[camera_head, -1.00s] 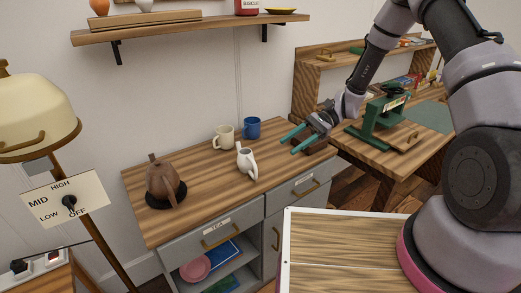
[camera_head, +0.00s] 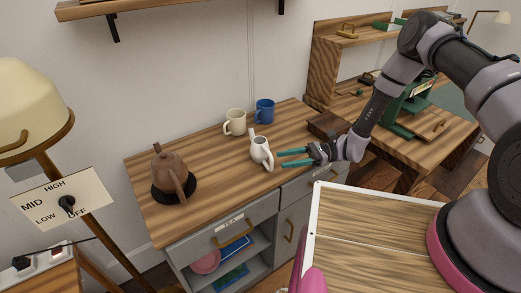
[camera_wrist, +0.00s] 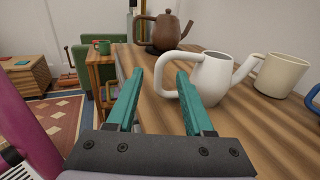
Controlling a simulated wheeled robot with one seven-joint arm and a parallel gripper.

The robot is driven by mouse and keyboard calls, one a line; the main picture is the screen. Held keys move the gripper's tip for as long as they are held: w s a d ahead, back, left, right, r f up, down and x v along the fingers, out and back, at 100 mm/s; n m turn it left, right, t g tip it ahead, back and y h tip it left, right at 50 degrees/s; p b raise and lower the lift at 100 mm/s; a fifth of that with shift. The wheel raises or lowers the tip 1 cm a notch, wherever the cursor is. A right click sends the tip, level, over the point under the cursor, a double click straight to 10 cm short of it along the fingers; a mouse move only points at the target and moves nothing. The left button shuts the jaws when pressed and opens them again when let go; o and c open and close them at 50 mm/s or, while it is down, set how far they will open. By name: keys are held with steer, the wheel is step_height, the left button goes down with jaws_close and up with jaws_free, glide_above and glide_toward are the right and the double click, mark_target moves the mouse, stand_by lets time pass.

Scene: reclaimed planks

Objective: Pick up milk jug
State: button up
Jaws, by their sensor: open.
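The milk jug (camera_head: 259,149) is a small white jug with a loop handle and a spout. It stands upright on the wooden cabinet top (camera_head: 215,171), near its right part. My gripper (camera_head: 281,159) has teal fingers and is open and empty, just right of the jug. In the wrist view the jug (camera_wrist: 214,80) lies ahead, with its handle facing my gripper (camera_wrist: 158,80). The handle end reaches close to the right finger; I cannot tell whether they touch.
A cream mug (camera_head: 235,122) and a blue mug (camera_head: 265,111) stand behind the jug. A brown teapot (camera_head: 168,170) sits on a dark round mat to the left. A dark wooden box (camera_head: 328,124) is at the cabinet's right end. A shelf (camera_head: 170,8) hangs above.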

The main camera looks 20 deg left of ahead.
mark_target(271, 173)
steer(key=x, duration=0.5)
steer(key=shift+s+a+f, duration=0.1)
steer(key=shift+s+f, duration=0.05)
steer(key=shift+c, duration=0.4)
jaws_close()
stand_by(0.9)
